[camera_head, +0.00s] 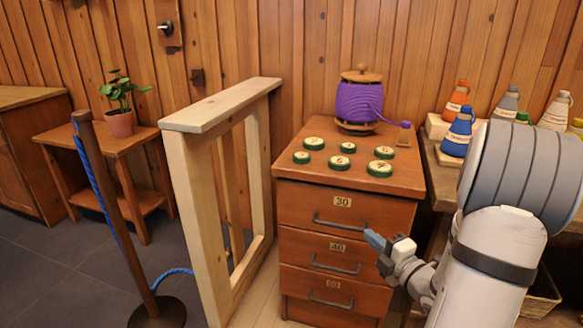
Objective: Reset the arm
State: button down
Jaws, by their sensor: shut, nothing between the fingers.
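My arm comes in at the lower right of the head view. My gripper (376,240) is shut and empty, pointing left in front of the top drawer of a wooden cabinet (300,215). It is near the right end of that drawer's dark handle (338,223); I cannot tell whether it touches. My wrist hides the cabinet's right front edge.
A purple spool (358,104) and several green numbered discs (341,162) are on the cabinet top. A wooden frame (200,200) stands left of the cabinet. A post with blue rope (122,220) is further left. Coloured bottles (458,130) stand behind my arm.

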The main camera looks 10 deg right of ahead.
jog(key=a+r+m+g+h+p, duration=0.3)
jog(key=r+m+g+h+p, duration=0.6)
jog(key=r+p, duration=0.85)
jog(key=s+a+r+m+g+y+p, duration=0.4)
jog(key=s+a+r+m+p, duration=0.8)
jog(key=s, duration=0.5)
notch_tip(320, 180, up, 3)
jog(key=shift+s+a+r+g, duration=0.1)
jog(key=shift+s+a+g, duration=0.1)
jog(key=shift+a+g, duration=0.85)
